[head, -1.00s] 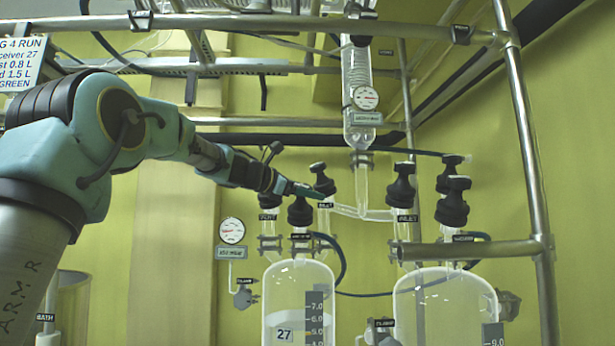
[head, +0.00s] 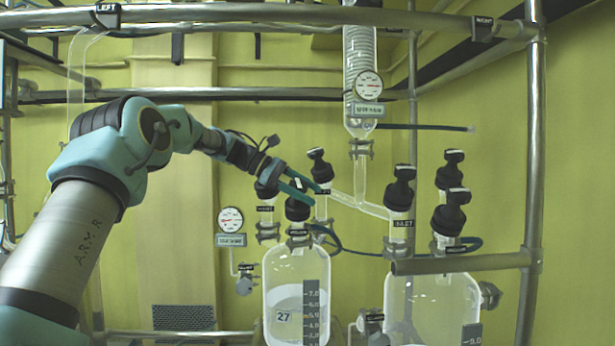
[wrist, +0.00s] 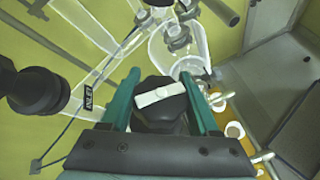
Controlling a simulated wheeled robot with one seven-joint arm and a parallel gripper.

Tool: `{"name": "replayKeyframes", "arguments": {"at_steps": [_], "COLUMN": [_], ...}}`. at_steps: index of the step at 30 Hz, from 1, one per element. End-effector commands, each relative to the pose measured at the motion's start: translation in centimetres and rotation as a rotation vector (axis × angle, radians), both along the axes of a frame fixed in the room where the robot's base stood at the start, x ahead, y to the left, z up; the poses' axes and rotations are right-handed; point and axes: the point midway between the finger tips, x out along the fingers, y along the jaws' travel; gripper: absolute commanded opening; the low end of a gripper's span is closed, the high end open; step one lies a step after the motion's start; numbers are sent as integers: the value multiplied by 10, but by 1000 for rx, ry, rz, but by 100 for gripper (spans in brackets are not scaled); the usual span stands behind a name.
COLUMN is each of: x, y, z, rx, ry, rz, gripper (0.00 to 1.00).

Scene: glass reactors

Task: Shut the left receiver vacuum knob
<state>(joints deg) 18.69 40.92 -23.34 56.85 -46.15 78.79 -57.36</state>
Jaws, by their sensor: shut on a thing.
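The left receiver (head: 297,290) is a glass vessel marked 27 with black knobs on top. Its front knob, the vacuum knob (head: 298,209), is black and stands above a dark label too small to read surely. My gripper (head: 306,186) has teal fingers at this knob. In the wrist view the knob (wrist: 160,110) sits between the two fingers, which are shut on it. A white bar on its top runs across from finger to finger, slightly tilted. The knob's lower part is hidden there.
The inlet knob (head: 320,168) stands close behind, and another black knob (head: 266,186) stands close to the left. The right receiver (head: 432,300) has several black knobs. A metal rail (head: 465,263) crosses in front of it. A pressure gauge (head: 230,220) hangs at left.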

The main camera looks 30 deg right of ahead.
Motion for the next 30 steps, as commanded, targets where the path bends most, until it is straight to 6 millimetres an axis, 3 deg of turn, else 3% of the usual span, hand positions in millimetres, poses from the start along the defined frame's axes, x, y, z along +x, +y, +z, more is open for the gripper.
{"name": "replayKeyframes", "arguments": {"at_steps": [10,26,27,30], "x": [-3,-4,-4,-4], "y": [1,2,2,2], "z": [-2,-3,-3,-3], "rx": [59,69,69,69], "ry": [-27,-31,-31,-32], "rz": [-118,-137,-137,-136], "gripper": [6,6,65,76]}}
